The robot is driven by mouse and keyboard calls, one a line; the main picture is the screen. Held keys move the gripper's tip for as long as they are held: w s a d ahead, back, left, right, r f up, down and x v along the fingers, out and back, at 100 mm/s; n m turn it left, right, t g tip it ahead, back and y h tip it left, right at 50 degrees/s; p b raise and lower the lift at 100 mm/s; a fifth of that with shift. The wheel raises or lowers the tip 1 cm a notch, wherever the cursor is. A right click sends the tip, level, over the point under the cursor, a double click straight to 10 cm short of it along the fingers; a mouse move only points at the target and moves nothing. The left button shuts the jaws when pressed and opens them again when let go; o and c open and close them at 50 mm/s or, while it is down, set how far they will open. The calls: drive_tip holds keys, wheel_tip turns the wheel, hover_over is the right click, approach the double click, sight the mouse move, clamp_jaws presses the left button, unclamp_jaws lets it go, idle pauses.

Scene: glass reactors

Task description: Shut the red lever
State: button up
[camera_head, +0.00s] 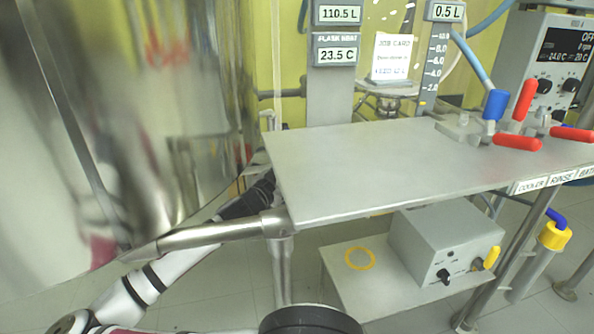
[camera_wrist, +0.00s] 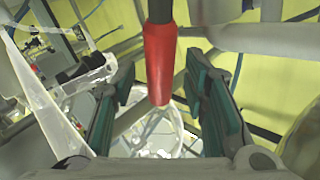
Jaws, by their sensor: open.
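In the wrist view a red lever (camera_wrist: 160,62) with a dark stem comes in from the top, its rounded end between the two teal-padded fingers. My gripper (camera_wrist: 163,92) is open around it, with gaps seen on both sides of the lever. In the head view my gripper is hidden; my arm runs up behind the left edge of the steel shelf. Red levers show at the right of that view: one upright (camera_head: 524,100), one lying along the front (camera_head: 517,143) and one at the right edge (camera_head: 572,134). I cannot tell whether any of these is the one between my fingers.
The steel shelf (camera_head: 400,160) has a bare top on its left and middle. A large shiny vessel (camera_head: 130,110) fills the left side. A grey box (camera_head: 445,243) stands on a low stand below. Clear glass parts and pipes surround my fingers in the wrist view.

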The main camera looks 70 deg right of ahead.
drive_tip(key=shift+s+d, duration=0.15)
drive_tip(key=shift+d, duration=0.6)
clamp_jaws()
